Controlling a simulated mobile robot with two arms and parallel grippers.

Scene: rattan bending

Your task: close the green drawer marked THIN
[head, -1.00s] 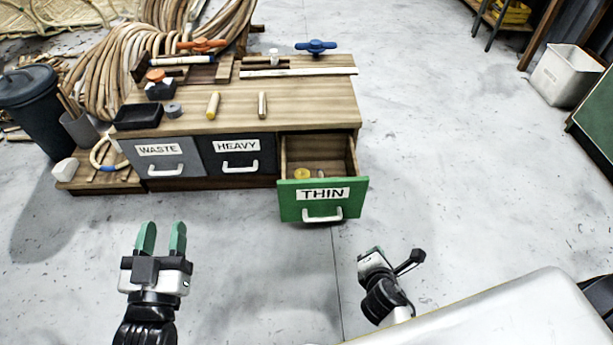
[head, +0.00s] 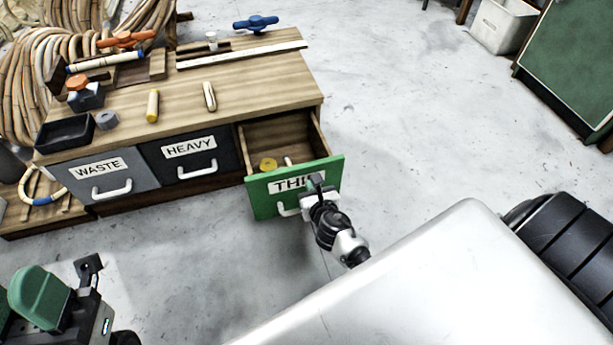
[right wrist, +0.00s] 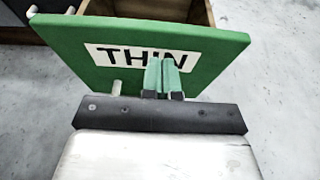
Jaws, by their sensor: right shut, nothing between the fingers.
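The green drawer marked THIN (head: 262,200) stands pulled out of the right end of the wooden bench, with its inside showing from above. In the right wrist view its green front (right wrist: 215,48) fills the upper middle, tilted in the picture. My right gripper (head: 315,184) is at the drawer front, over the right part of the label and hiding part of the handle. Its green fingers (right wrist: 162,76) are together and empty, in front of the label; I cannot tell if they touch the panel. My left gripper (head: 40,298) is low at the left, away from the bench; its finger gap is hidden.
A yellow roll (head: 268,164) lies in the drawer. The grey WASTE drawer (head: 130,188) and dark HEAVY drawer (head: 215,165) are shut. Tools lie on the bench top (head: 255,80). The floor right of the bench is clear up to a green-fronted unit (head: 580,60).

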